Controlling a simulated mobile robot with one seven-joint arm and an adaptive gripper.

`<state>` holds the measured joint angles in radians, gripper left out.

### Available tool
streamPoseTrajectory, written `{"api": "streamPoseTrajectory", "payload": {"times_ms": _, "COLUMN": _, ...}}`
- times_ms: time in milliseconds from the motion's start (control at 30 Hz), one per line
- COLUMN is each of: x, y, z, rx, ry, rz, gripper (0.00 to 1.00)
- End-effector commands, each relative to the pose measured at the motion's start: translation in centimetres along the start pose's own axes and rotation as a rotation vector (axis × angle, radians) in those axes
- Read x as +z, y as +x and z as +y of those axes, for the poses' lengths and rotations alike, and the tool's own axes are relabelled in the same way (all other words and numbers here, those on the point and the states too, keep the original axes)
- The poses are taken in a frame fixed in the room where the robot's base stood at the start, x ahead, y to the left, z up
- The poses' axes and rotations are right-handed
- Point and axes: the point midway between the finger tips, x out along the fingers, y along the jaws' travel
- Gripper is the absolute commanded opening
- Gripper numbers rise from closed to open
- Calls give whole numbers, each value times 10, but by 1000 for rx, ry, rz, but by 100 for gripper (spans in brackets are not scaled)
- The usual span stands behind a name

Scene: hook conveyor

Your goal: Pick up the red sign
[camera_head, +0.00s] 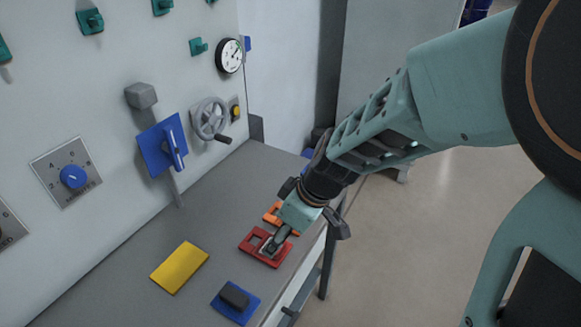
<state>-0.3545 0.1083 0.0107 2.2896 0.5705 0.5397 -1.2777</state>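The red sign (248,247) is a flat red plate with cut-out openings. It lies on the grey table near its right edge. My gripper (271,247) reaches down from the upper right, with its fingertips at the right part of the red sign. The fingers cover part of the sign. I cannot tell whether they touch or grip it, or how wide apart they are.
An orange piece (269,215) lies just behind the red sign, partly hidden by my gripper. A yellow plate (180,268) and a blue plate with a dark block (235,298) lie nearby. The wall carries a handwheel (209,119), a gauge (229,56) and a blue panel (156,151).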

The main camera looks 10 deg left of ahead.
Motion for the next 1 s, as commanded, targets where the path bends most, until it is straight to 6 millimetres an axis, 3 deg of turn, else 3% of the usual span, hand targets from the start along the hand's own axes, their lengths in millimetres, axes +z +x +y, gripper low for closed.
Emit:
{"api": "streamPoseTrajectory", "payload": {"times_ms": 300, "x": 9, "y": 45, "z": 2, "rx": -2, "ry": 0, "rz": -2, "gripper": 56}}
{"api": "streamPoseTrajectory", "payload": {"times_ms": 567, "x": 8, "y": 48, "z": 3, "rx": 1, "ry": 1, "rz": 0, "gripper": 56}}
{"api": "streamPoseTrajectory", "payload": {"times_ms": 1000, "x": 8, "y": 48, "z": 3, "rx": 1, "ry": 1, "rz": 0, "gripper": 11}}
